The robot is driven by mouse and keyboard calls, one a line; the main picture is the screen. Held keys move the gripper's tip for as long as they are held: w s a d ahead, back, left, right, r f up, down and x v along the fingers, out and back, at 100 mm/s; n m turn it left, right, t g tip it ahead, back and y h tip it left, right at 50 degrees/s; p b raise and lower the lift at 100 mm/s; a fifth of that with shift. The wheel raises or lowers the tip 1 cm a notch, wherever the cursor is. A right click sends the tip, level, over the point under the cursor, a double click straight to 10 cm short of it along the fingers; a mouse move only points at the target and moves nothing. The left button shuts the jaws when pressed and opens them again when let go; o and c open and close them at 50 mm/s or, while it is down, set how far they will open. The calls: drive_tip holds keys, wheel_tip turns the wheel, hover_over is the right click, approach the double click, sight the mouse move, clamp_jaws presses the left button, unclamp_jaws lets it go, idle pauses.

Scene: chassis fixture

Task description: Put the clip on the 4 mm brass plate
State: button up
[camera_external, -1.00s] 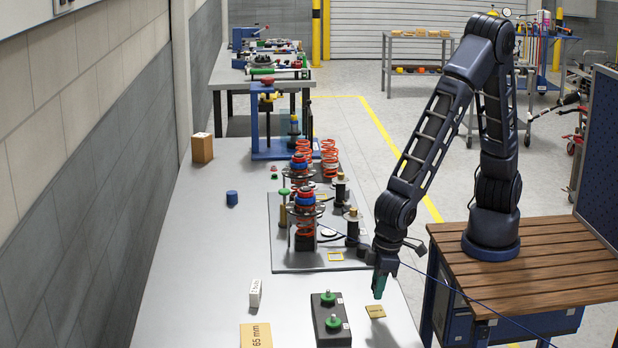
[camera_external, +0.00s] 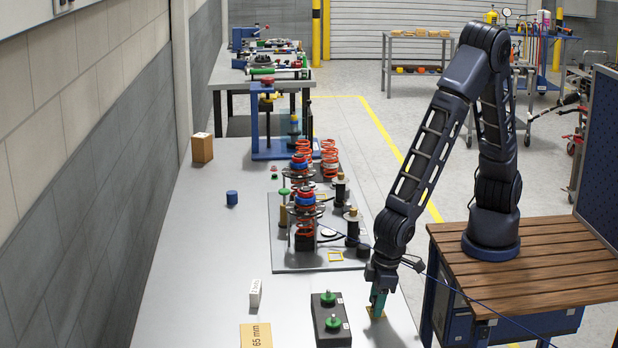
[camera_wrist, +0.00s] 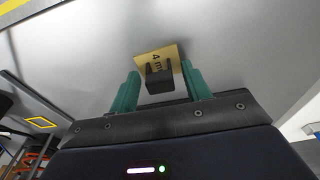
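The brass plate (camera_external: 376,313) lies flat near the bench's right edge. In the wrist view the plate (camera_wrist: 165,55) shows part of a "4 m" marking; the rest is covered. A dark, block-like clip (camera_wrist: 159,82) covers the plate's near part and appears to rest on it; contact is hard to confirm. My gripper (camera_external: 378,304) is low over the plate. In the wrist view its green fingers (camera_wrist: 160,88) stand on either side of the clip, with a small gap at each side, so it looks open. The clip is not distinguishable in the external view.
A black block with green knobs (camera_external: 331,320) stands just left of the plate. A 65 mm plate (camera_external: 256,336) and a small white block (camera_external: 255,293) lie further left. A grey board with springs (camera_external: 318,258) is behind.

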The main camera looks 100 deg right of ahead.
wheel_tip(320, 180, up, 12)
drive_tip(key=s, duration=0.2)
drive_tip(key=d+r, duration=0.8)
drive_tip(key=d, duration=0.4)
drive_tip(key=s+d+r+y, duration=0.1)
drive_tip(key=s+d+r, duration=0.15)
drive_tip(key=d, duration=0.25)
drive_tip(key=s+d+r, duration=0.2)
drive_tip(key=d+r, duration=0.2)
drive_tip(key=d, duration=0.1)
drive_tip(key=s+d+r+t+h, duration=0.1)
drive_tip(key=s+d+r, duration=0.3)
drive_tip(key=s+d, duration=1)
drive_tip(key=shift+s+t, duration=0.3)
drive_tip(key=shift+t, duration=0.6)
